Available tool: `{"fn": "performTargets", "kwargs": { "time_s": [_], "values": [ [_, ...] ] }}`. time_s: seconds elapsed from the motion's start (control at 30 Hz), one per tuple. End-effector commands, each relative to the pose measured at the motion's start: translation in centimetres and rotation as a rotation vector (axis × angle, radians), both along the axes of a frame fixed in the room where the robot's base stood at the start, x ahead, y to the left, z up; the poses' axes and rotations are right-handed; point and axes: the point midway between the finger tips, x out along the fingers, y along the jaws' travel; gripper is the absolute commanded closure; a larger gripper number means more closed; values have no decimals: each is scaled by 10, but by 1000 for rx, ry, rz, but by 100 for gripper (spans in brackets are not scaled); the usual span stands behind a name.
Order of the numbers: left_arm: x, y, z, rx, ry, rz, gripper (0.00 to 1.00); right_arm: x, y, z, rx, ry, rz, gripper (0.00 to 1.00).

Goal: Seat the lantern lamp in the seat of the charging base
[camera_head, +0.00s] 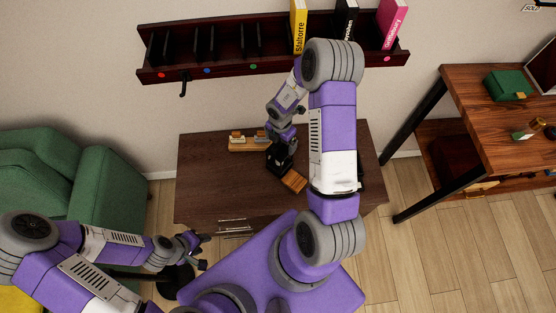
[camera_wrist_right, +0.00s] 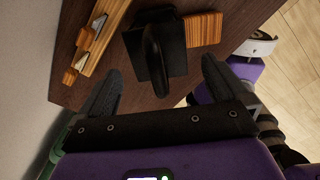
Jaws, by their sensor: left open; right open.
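In the right wrist view a black object with a rounded upright part (camera_wrist_right: 153,62) stands on a dark square block. It may be the lantern lamp; I cannot tell surely. A striped wooden piece (camera_wrist_right: 203,28) sticks out beside the block; it also shows in the head view (camera_head: 293,181). I cannot tell which part is the charging base or its seat. My right gripper (camera_wrist_right: 158,82) is open, with the black object ahead between its fingers; no grip shows. In the head view the right gripper (camera_head: 280,160) is over the table. My left gripper (camera_head: 196,247) is open and empty, left of the table front.
A wooden rack (camera_head: 240,145) lies on the dark table (camera_head: 205,175), left of the black object; it also shows in the wrist view (camera_wrist_right: 92,45). A wall shelf (camera_head: 220,62) with books hangs above. The table's left part is clear. A green armchair (camera_head: 105,180) stands left.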

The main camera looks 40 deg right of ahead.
Motion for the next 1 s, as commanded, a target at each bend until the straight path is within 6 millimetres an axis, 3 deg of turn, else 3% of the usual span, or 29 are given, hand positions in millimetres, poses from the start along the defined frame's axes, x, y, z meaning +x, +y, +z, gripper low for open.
{"fn": "performTargets", "kwargs": {
  "time_s": [0.37, 0.63, 1.0],
  "values": [
    [0, 0, -22, 0, 0, 0, 57, 3, 3, -49, 0, 0, 2, 0],
    [0, 0, -21, 0, 0, 0, 57, 3, 2, -52, -1, -2, 1, 0],
    [0, 0, -21, 0, 0, 0, 57, 3, 2, -52, -1, -2, 1, 57]
  ]
}}
